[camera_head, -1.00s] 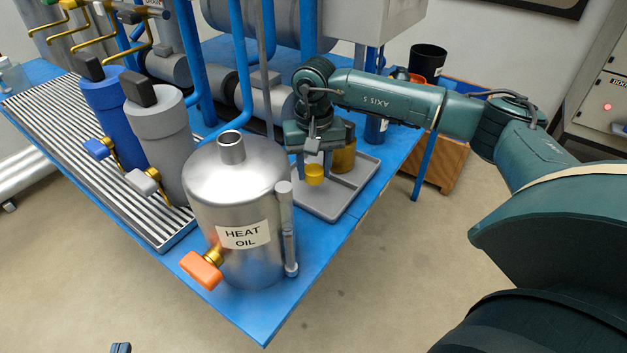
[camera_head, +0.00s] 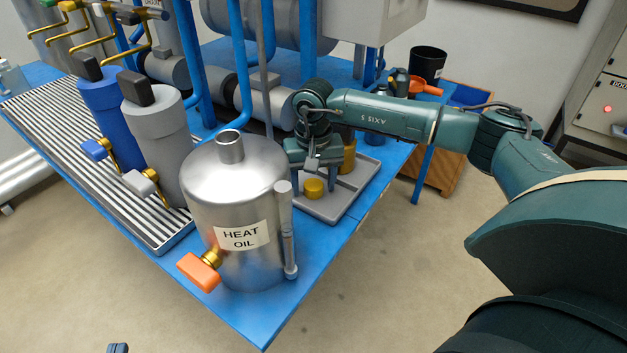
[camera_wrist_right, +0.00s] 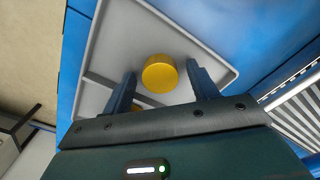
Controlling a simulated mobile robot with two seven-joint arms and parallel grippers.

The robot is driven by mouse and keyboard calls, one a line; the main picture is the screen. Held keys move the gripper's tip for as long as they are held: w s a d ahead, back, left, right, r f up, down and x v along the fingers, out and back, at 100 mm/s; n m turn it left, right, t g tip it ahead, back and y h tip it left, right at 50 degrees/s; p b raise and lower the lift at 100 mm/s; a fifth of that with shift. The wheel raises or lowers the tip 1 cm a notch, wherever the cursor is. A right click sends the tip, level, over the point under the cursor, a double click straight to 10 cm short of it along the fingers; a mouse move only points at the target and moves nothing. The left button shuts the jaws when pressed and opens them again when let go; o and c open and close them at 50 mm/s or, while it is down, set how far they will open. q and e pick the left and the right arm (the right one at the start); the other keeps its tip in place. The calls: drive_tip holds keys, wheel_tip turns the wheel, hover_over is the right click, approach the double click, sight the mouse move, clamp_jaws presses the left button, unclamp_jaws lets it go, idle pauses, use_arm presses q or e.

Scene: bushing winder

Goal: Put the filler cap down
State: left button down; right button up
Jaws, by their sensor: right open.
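The filler cap, a short yellow cylinder (camera_head: 314,188), stands on the grey tray (camera_head: 342,205) on the blue table. In the right wrist view the cap (camera_wrist_right: 159,73) sits between the fingertips of my right gripper (camera_wrist_right: 161,76), with gaps on both sides. In the head view my right gripper (camera_head: 315,184) is open just above the tray, its fingers on either side of the cap. The heat oil tank (camera_head: 236,190) stands to the left, its top neck open. Only a small dark tip of my left gripper (camera_head: 117,348) shows at the bottom edge.
A brass-coloured cylinder (camera_head: 349,158) stands behind my right gripper, partly hidden. The tank's orange-handled valve (camera_head: 199,271) juts out in front. Blue and grey canisters stand on a slotted grate at left. A black cup (camera_head: 428,64) stands at the back right.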

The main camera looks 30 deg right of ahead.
sight(314, 184)
drive_tip(key=shift+r, duration=0.25)
use_arm(q)
drive_tip(key=shift+s+a+f+n+g+y+p, duration=0.1)
drive_tip(key=shift+s+a+n+g+y+p, duration=0.15)
drive_tip(key=shift+g+p, duration=0.4)
drive_tip(key=shift+s+a+n+g+y+p, duration=0.15)
drive_tip(key=shift+n+g+y+p, duration=0.2)
drive_tip(key=shift+p, duration=0.5)
use_arm(e)
wheel_tip(314, 184, up, 12)
